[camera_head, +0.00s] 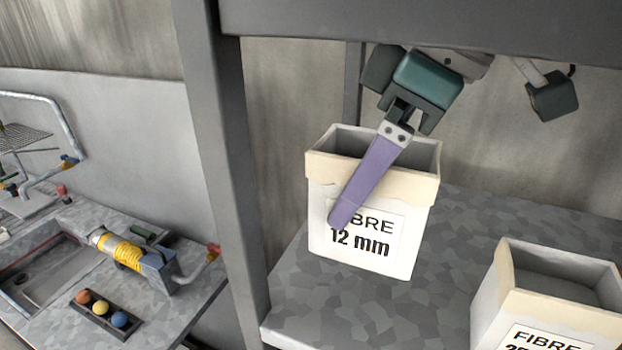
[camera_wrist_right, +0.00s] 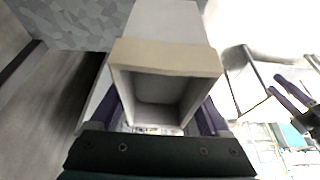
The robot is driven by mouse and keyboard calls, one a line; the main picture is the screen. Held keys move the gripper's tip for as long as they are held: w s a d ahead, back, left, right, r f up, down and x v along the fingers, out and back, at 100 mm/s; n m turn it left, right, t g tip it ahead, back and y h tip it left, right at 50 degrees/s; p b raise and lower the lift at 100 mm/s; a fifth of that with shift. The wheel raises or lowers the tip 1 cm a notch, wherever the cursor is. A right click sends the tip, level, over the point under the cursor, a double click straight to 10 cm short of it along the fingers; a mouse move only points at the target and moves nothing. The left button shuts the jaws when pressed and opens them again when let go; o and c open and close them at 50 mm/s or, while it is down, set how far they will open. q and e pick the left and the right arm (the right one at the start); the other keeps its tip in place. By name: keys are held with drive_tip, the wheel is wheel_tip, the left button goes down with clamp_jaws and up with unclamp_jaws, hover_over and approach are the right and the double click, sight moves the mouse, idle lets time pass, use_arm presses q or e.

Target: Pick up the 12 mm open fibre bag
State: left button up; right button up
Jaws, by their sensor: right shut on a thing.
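The 12 mm open fibre bag (camera_head: 326,243) is a white, open-topped bag with a cream folded rim and a "FIBRE 12 mm" label, upright over the grey speckled shelf. My right gripper (camera_head: 345,212) reaches down over it, with one purple finger lying across the front face and part of the label. In the right wrist view the bag (camera_wrist_right: 166,54) sits between the two purple fingers, which press on its opposite sides. The other finger is hidden in the head view. My left gripper (camera_wrist_right: 276,84) shows only at the right of the wrist view, empty with its purple fingers apart.
A second fibre bag (camera_head: 489,300) stands on the shelf (camera_head: 437,294) at the lower right, its label partly cut off. A grey post (camera_head: 222,170) and an overhead beam (camera_head: 420,18) frame the shelf. A sink bench with a yellow-coiled tool (camera_head: 118,250) and coloured balls is left.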

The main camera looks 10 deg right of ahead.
wheel_tip(320, 180, up, 12)
drive_tip(key=b, duration=0.3)
drive_tip(key=shift+f, duration=0.15)
